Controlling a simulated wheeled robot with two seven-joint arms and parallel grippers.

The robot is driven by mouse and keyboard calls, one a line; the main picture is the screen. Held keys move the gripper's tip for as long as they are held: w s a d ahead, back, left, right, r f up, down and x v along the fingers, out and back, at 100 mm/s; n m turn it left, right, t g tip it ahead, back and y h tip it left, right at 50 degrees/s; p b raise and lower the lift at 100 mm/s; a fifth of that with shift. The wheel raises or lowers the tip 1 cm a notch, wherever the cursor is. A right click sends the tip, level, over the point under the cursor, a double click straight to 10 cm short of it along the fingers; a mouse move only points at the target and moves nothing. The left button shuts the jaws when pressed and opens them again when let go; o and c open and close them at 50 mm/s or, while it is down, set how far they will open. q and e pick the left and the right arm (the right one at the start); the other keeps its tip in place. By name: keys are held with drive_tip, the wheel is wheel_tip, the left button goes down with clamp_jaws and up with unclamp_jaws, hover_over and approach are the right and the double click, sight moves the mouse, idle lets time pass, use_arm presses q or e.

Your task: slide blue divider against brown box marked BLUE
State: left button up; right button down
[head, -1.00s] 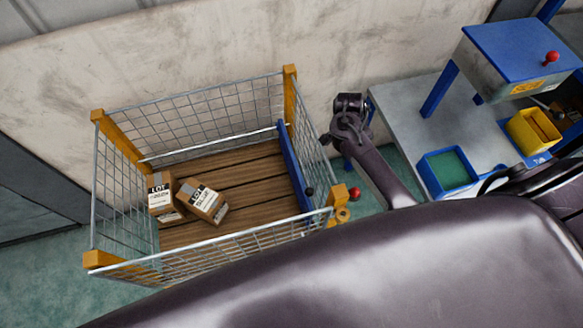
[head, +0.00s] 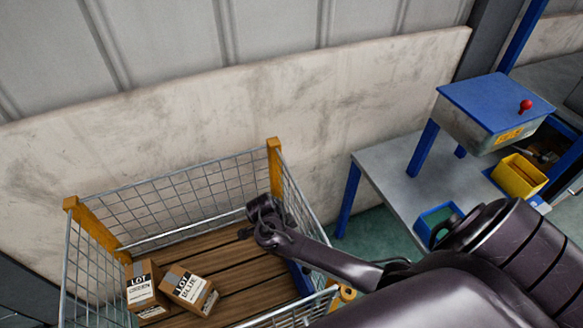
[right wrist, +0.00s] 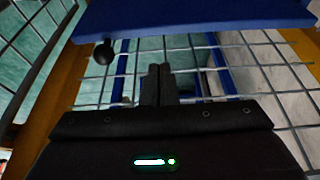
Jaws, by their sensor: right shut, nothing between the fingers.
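The blue divider (head: 300,279) stands at the right side of the wire cage, mostly hidden behind my right arm in the head view. It also shows along the top of the right wrist view (right wrist: 200,14), with a black knob (right wrist: 104,53) beneath it. The brown box marked BLUE (head: 189,290) lies turned at the cage's left, with wooden floor between it and the divider. My right gripper (head: 246,232) is over the cage, left of the divider's visible part. Its fingers (right wrist: 160,72) are shut and empty. My left gripper is not in view.
A second brown box, apparently marked GREEN (head: 143,288), touches or nearly touches the BLUE box on its left. Wire mesh walls (head: 180,195) and orange posts (head: 275,165) enclose the wooden floor (head: 240,285). A grey table (head: 395,165) stands right of the cage.

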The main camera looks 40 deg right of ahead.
drive_tip(key=x, duration=0.9)
drive_tip(key=shift+f, duration=0.3)
drive_tip(key=shift+d, duration=0.1)
